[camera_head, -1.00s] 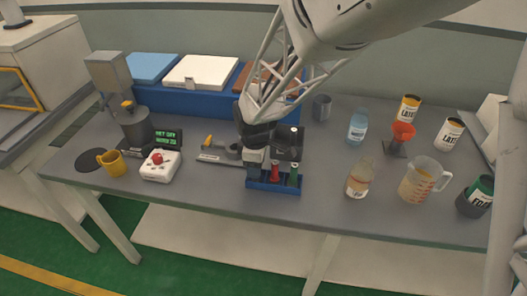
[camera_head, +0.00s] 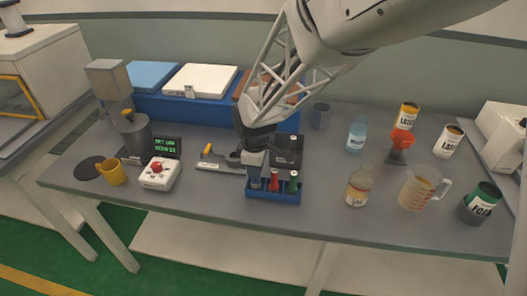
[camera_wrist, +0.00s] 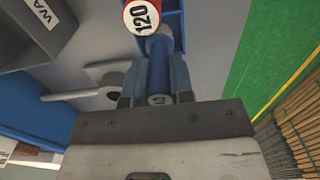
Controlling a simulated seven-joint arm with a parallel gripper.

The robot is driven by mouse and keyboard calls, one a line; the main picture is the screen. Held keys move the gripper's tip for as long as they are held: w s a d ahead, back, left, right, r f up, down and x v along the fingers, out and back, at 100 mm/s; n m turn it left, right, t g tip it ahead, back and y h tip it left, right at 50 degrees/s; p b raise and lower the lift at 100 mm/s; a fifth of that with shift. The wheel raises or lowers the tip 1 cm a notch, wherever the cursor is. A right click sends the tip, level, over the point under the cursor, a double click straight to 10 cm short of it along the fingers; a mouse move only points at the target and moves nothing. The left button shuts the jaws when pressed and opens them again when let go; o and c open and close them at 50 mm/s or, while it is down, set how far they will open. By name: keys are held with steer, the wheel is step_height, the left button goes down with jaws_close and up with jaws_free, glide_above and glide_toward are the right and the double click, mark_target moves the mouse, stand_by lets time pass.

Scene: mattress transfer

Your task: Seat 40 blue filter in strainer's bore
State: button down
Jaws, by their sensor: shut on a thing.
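The blue filter (camera_wrist: 158,72) is between my gripper's fingers in the wrist view, with a printed label at its near end. My gripper (camera_wrist: 158,88) is shut on it. In the head view my gripper (camera_head: 256,166) is over the left end of the blue rack (camera_head: 273,197), and the filter is mostly hidden there. I cannot tell whether its lower end is clear of the rack. The grey strainer (camera_head: 233,158), a ring with a handle, lies on the table just left of my gripper. It also shows left of the fingers in the wrist view (camera_wrist: 112,84).
A red filter (camera_head: 273,180) and a green one (camera_head: 293,182) stand in the rack. A dark box (camera_head: 289,150) is behind it. A white box with a red button (camera_head: 158,172) is left, near the yellow mug (camera_head: 112,172). Bottles and a measuring jug (camera_head: 416,190) are right.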

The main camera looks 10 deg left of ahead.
steer(key=shift+r, duration=0.65)
steer(key=shift+s+d+r, duration=0.15)
steer(key=shift+s+r, duration=0.1)
steer(key=s+d+r, duration=0.1)
steer(key=s+d, duration=0.7)
steer(key=s, duration=0.5)
steer(key=shift+s+r, duration=0.15)
steer(key=w+a+r+n, duration=0.1)
steer(key=w+a+n, duration=0.3)
steer(key=w+a, duration=0.5)
steer(key=shift+w+r+n, duration=0.3)
steer(key=shift+w+r, duration=0.05)
steer(key=shift+w, duration=0.35)
steer(key=w+a+f, duration=0.1)
steer(key=w+a, duration=0.7)
steer(key=w, duration=0.5)
steer(key=shift+w+a+f, duration=0.2)
steer(key=shift+a+f, duration=0.05)
steer(key=shift+a, duration=0.1)
steer(key=shift+f, duration=0.1)
